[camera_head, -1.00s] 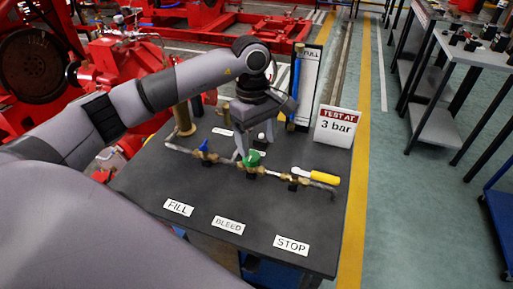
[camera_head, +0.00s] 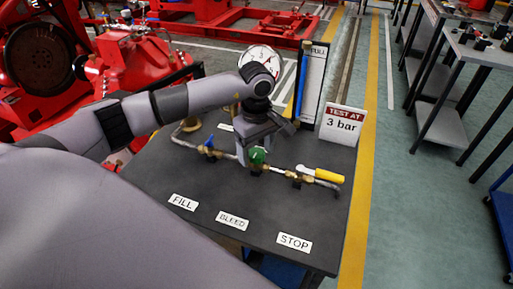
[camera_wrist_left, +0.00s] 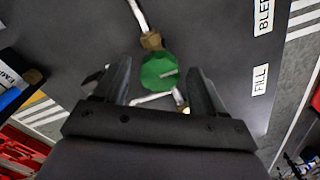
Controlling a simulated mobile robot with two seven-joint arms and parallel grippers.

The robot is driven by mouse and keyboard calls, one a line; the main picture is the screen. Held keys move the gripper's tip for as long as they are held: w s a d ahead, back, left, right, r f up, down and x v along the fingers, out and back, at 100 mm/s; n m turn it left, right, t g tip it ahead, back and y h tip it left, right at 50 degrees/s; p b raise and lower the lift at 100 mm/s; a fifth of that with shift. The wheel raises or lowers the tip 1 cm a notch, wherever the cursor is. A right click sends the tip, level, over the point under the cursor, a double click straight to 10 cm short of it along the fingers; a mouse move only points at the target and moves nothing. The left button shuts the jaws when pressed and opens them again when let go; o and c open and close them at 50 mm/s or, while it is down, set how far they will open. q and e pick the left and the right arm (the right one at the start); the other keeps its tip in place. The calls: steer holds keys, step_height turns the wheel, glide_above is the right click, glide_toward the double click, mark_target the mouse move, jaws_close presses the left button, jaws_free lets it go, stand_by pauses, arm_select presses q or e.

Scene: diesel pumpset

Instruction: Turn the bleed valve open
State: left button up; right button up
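The green bleed valve handle (camera_head: 258,155) sits in the middle of the brass pipe run on the dark bench, behind the BLEED label (camera_head: 232,220). In the left wrist view the round green handle (camera_wrist_left: 160,72) lies between the fingers of my left gripper (camera_wrist_left: 158,82). The fingers are apart, with a gap visible on each side of the handle. In the head view my left gripper (camera_head: 248,156) points down at the handle and partly covers it. My right gripper is not in view.
A blue valve handle (camera_head: 209,143) is left of the green one and a yellow lever (camera_head: 330,176) is right. The bench front is clear apart from labels.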

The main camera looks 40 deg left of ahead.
arm_select(q)
steer(key=c, duration=0.9)
steer(key=shift+n, duration=0.4)
steer(key=n+b, duration=0.1)
steer(key=n, duration=0.2)
steer(key=shift+n, duration=0.4)
steer(key=n, duration=0.5)
steer(key=shift+n, duration=0.3)
steer(key=n, duration=0.9)
steer(key=shift+r+n, duration=0.1)
steer(key=shift+n, duration=0.3)
steer(key=shift+a+n, duration=0.1)
steer(key=shift+n, duration=1.5)
